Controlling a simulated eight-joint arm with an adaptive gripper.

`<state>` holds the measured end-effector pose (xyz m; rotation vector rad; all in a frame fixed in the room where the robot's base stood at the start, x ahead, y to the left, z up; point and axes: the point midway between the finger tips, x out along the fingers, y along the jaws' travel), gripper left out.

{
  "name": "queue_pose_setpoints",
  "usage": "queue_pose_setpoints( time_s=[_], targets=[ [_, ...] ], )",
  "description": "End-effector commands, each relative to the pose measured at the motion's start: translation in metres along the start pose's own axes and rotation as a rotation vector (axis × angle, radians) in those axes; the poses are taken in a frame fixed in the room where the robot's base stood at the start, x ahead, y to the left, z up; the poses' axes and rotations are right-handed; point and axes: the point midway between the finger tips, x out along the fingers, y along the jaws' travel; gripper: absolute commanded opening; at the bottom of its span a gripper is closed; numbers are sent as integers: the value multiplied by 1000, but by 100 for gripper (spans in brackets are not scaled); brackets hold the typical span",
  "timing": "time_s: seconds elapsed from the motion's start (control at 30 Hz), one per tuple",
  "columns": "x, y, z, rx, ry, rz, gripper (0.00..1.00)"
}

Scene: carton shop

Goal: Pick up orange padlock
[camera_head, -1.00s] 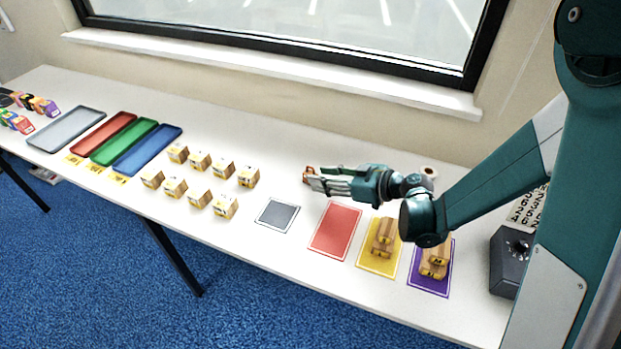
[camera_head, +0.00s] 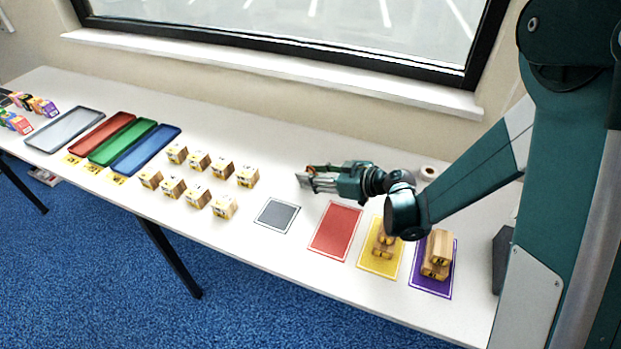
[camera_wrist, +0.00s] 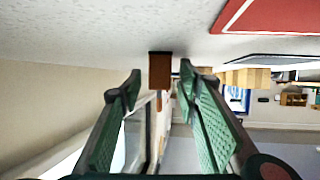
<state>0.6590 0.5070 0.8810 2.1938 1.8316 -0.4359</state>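A small orange-brown thing, which I take to be the orange padlock (camera_wrist: 160,70), stands on the white table in the wrist view, where the table is at the top. A narrower part sticks out from its wider block. In the head view only a bit of orange (camera_head: 311,170) shows behind my gripper (camera_head: 303,180). In the wrist view the two green fingers of my gripper (camera_wrist: 160,82) are apart, one on each side of the padlock, with visible gaps. Its depth between the fingertips is hard to tell.
Several small boxes (camera_head: 198,160) stand left of my gripper. A grey mat (camera_head: 277,215), a red mat (camera_head: 336,231), a yellow mat (camera_head: 378,262) and a purple mat (camera_head: 432,284) lie along the front; blocks are stacked on the last two. A white roll (camera_head: 428,173) stands behind my arm.

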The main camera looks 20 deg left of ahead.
Motion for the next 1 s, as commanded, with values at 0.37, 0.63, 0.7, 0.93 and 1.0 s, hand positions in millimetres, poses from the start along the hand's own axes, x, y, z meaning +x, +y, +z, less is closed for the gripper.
queue_pose_setpoints(
  time_s=[0.37,0.63,0.7,0.93,1.0],
  targets=[
    [0,0,0,0,0,0,3],
    [0,0,0,0,0,0,0],
    [0,0,-1,0,0,0,0],
    [-4,0,-11,0,0,0,0],
    [-7,0,-17,0,0,0,0]
  ],
)
